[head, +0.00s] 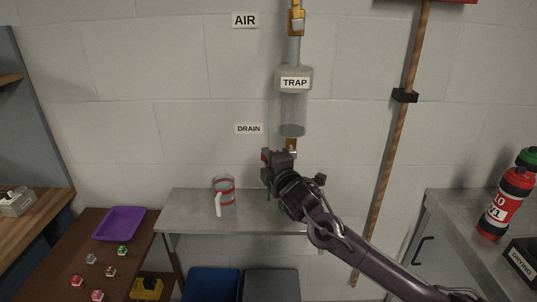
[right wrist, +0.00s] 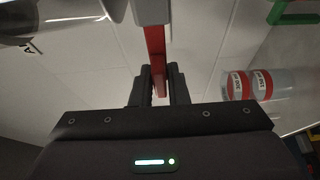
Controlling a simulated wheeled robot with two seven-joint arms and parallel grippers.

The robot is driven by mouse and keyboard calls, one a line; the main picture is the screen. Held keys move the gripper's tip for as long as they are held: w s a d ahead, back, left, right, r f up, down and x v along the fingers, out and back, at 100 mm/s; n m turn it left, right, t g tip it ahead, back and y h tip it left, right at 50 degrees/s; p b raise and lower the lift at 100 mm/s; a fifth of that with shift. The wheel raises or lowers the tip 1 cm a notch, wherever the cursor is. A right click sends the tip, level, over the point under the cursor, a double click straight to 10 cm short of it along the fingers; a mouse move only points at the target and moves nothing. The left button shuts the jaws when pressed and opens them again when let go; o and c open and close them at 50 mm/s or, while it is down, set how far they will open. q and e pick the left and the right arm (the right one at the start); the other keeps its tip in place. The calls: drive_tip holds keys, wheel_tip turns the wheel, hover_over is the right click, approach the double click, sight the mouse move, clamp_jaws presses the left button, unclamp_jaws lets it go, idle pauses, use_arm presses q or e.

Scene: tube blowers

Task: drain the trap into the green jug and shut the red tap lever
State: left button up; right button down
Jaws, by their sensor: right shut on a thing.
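The clear trap (head: 293,108) hangs on the wall pipe, with a brass fitting (head: 291,146) under it. My right gripper (head: 273,158) is just below the trap and covers most of the tap. In the right wrist view its fingers (right wrist: 157,88) are shut on the red tap lever (right wrist: 155,45). A green handle (right wrist: 293,14), probably the green jug's, shows at the top right there. In the head view my right arm hides most of the area below the tap. My left gripper is not in view.
A clear jug with red bands (head: 224,184) stands on the grey shelf (head: 185,208), left of my gripper. A purple tray (head: 119,223) and several small knobs are on the brown table. A wooden pole (head: 394,140) stands right of the trap. A red bottle (head: 509,205) is far right.

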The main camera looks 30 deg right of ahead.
drive_tip(key=shift+f, duration=0.2)
idle(0.3)
drive_tip(key=c, duration=1.5)
unclamp_jaws()
drive_tip(key=shift+s+a+b, duration=0.2)
drive_tip(key=shift+s+b, duration=0.2)
drive_tip(key=shift+s, duration=0.9)
drive_tip(key=shift+s+a+b, duration=0.2)
drive_tip(key=shift+s+b, duration=0.15)
drive_tip(key=shift+s, duration=0.9)
drive_tip(key=shift+s+a+b, duration=0.2)
drive_tip(key=shift+s+b, duration=0.2)
drive_tip(key=shift+s, duration=0.9)
